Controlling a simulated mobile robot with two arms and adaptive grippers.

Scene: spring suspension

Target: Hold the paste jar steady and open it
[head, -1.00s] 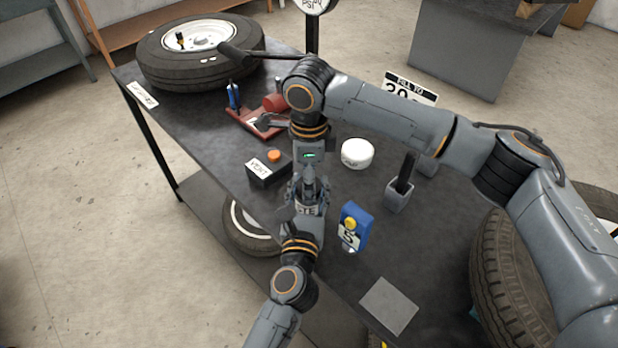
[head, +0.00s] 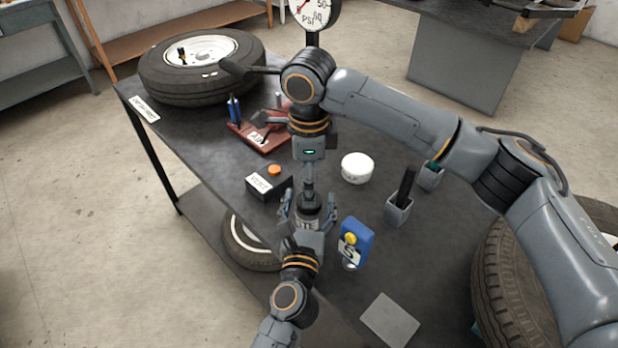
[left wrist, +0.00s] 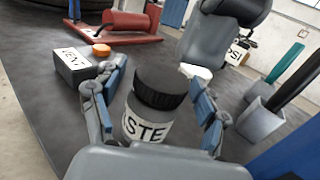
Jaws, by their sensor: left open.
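The paste jar (head: 307,222) stands upright on the dark bench, with a black lid and a white label reading "STE" in the left wrist view (left wrist: 148,126). My left gripper (head: 308,206) is open, with one finger on each side of the jar; in the left wrist view its blue-padded fingers stand apart from the jar, with visible gaps. My right gripper (head: 308,182) points down just above the lid; its fingers look close together, but the overlap hides their opening and whether they touch the lid.
A black box with an orange button (head: 268,182) lies left of the jar. A blue box (head: 356,240) stands close at its right. A white round tub (head: 357,168), a grey holder (head: 398,211) and a red tray (head: 258,138) are farther off. A grey plate (head: 390,319) lies near the front.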

